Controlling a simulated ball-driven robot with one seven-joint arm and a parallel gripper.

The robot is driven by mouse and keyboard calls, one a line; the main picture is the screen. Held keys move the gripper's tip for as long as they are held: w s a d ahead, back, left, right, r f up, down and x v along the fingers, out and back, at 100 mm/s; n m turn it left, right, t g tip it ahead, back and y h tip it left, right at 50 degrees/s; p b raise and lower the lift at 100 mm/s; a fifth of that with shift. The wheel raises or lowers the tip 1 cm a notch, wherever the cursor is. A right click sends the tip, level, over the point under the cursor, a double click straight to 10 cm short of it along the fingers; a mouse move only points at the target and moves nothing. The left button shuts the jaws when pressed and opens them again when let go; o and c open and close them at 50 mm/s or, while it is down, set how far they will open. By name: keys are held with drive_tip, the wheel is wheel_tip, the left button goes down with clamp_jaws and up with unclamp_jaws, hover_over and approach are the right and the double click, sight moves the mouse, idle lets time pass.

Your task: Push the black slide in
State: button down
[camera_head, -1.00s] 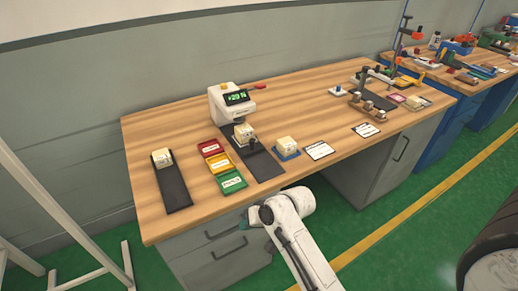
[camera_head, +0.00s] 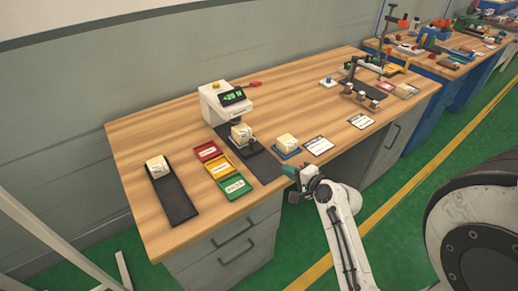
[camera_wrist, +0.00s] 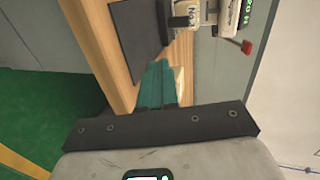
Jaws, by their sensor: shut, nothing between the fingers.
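The black slide (camera_head: 263,168) sticks out toward the table's front edge from under a white machine (camera_head: 223,104) with a green display. A cream block (camera_head: 241,135) sits on the slide by the machine's mouth. In the wrist view the slide (camera_wrist: 137,40) is a dark plate at the top, with the machine (camera_wrist: 238,12) to its right. My gripper (camera_head: 291,172) is at the table's front edge, right of the slide's near end and apart from it. Its teal fingers (camera_wrist: 157,85) are shut and empty.
Red, yellow and green trays (camera_head: 220,168) lie left of the slide. A dark strip (camera_head: 173,197) with a cream block is farther left. A cream block (camera_head: 287,142) on a blue mat and white cards (camera_head: 319,145) stand right, near my gripper.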

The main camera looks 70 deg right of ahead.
drive_tip(key=shift+w+d+r+m+h, duration=0.15)
drive_tip(key=shift+d+m+h, duration=0.25)
drive_tip(key=shift+d, duration=0.25)
drive_tip(key=p, duration=0.2)
approach(258, 147)
drive_tip(key=x, duration=0.3)
drive_tip(key=shift+d+f, duration=0.1)
drive_tip(key=shift+f, duration=0.1)
drive_tip(key=shift+x, duration=0.8)
drive_tip(key=shift+r, duration=0.15)
drive_tip(key=shift+w+d+b, duration=0.2)
drive_tip(key=shift+w+b, duration=0.1)
drive_tip(key=shift+w, duration=0.05)
drive_tip(key=w+d, duration=0.1)
drive_tip(key=w, duration=0.1)
drive_tip(key=w+d+b, duration=0.1)
drive_tip(key=shift+w+d, duration=0.1)
drive_tip(key=shift+w, duration=0.25)
drive_tip(key=shift+s, duration=0.1)
